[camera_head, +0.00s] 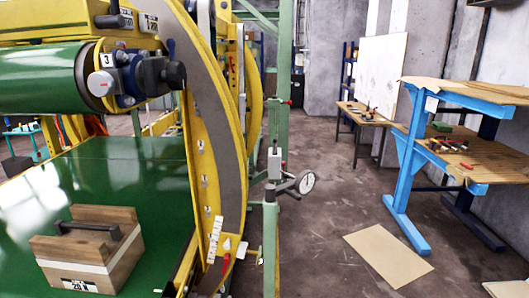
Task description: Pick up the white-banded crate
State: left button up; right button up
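The white-banded crate (91,256) is a brown wooden box with a white band around it and a dark bar handle on top. It sits on the green bed of the yellow machine (135,165) at the lower left. A label on its front reads roughly "20 K". Neither of my grippers is in the head view.
A large curved yellow ring (218,110) stands just right of the crate. A green roller (38,82) hangs above the bed. A green post with a gauge (306,182) stands past the ring. A blue workbench (397,190) is at right; the floor between is mostly clear.

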aim_at(97, 251)
jog(key=u, duration=2.15)
jog(key=i+j+u, duration=0.35)
jog(key=j, duration=0.25)
jog(key=i+j+u, duration=0.35)
jog(key=i+j+z, duration=0.15)
jog(key=i+z, duration=0.2)
jog(key=i+j+z, duration=0.35)
jog(key=i, duration=0.15)
jog(key=i+z, duration=0.1)
jog(key=z, duration=0.3)
jog(key=i+z, duration=0.1)
jog(key=z, duration=0.35)
jog(key=i+z, duration=0.1)
jog(key=z, duration=0.3)
jog(key=i+j+z, duration=0.1)
jog(key=z, duration=0.3)
jog(key=j+z, duration=0.15)
jog(key=z, duration=0.3)
jog(key=i, duration=0.05)
